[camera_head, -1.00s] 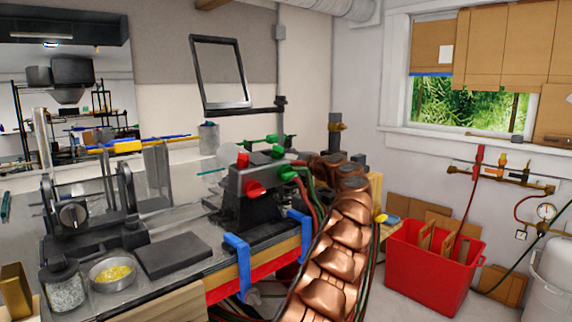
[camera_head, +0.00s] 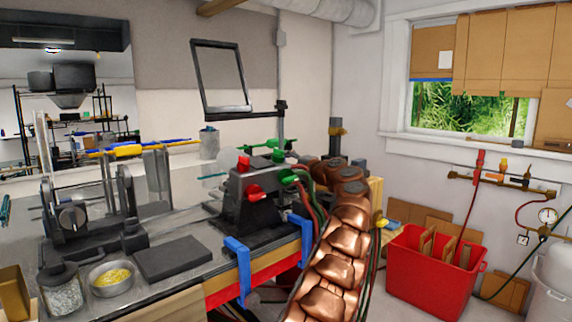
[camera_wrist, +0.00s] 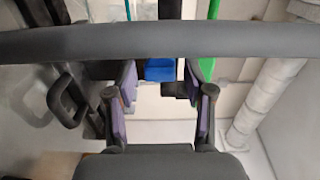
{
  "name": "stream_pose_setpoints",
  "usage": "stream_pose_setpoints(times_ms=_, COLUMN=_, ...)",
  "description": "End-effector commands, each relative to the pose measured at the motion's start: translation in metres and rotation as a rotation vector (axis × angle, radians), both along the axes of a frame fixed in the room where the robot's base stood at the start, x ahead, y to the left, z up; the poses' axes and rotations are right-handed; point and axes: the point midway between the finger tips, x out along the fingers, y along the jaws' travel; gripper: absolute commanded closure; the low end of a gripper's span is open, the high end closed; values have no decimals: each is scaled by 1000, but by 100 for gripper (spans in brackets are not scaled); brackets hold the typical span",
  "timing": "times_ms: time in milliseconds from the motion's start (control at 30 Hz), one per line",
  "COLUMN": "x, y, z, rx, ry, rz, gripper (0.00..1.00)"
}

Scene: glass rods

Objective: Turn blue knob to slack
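A small blue piece (camera_wrist: 160,70) shows in the wrist view, just beyond and between my fingertips. It may be the blue knob, but only part of it shows and I cannot read its setting. A clear gap shows beside each finger, and I cannot tell its depth. My gripper (camera_wrist: 160,98) is open, with purple-lined fingers apart and nothing held. In the head view, my copper-coloured arm hides the gripper and that blue piece. The torch (camera_head: 256,192) on the bench shows red and green knobs; I see no blue knob on it there.
Blue clamps (camera_head: 239,258) grip the bench (camera_head: 130,300) edge. Red and green hoses run beside my arm. A dark frame (camera_wrist: 63,98) is close at the left in the wrist view. A red tub (camera_head: 425,274) stands at right. A glassworking lathe (camera_head: 90,225) stands at left.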

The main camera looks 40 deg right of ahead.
Motion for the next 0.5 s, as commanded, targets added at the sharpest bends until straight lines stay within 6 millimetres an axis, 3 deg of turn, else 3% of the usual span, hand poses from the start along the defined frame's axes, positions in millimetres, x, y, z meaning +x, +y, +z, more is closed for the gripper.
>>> stream_pose_setpoints(times_ms=500, x=-7, y=0, z=2, rx=1, ry=-3, rz=-2, gripper=41)
